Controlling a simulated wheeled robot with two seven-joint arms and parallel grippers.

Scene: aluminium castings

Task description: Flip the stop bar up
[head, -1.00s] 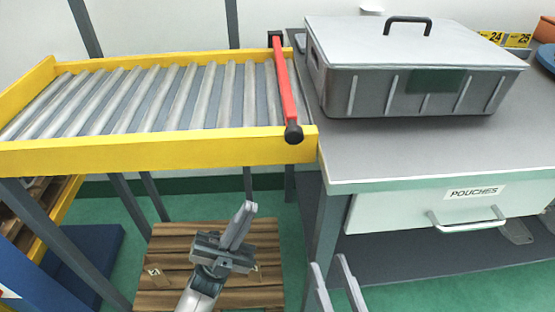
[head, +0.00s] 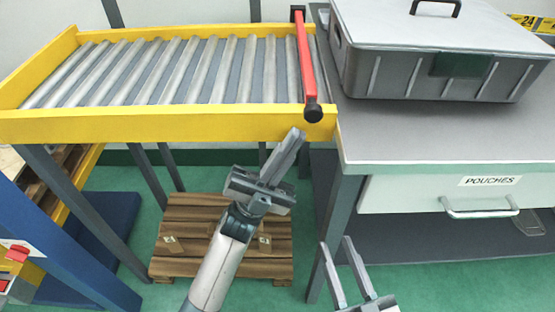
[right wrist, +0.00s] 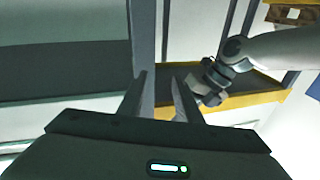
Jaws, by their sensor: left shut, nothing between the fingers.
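The red stop bar (head: 306,58) lies along the right end of the yellow-framed roller conveyor (head: 160,126), with a black knob (head: 313,112) at its near end. My left gripper (head: 297,135) is shut and empty. Its fingertips appear just below and left of the knob in the head view; I cannot tell whether they touch the frame. My right gripper (head: 337,246) is open and empty, low in front of the table. Its two fingers also show apart in the right wrist view (right wrist: 157,95).
A grey lidded box (head: 400,72) stands on the table (head: 420,135) right of the conveyor. A drawer labelled POUCHES (head: 410,200) is under the tabletop. A wooden pallet (head: 190,240) lies on the green floor. A blue post (head: 60,240) stands at the left.

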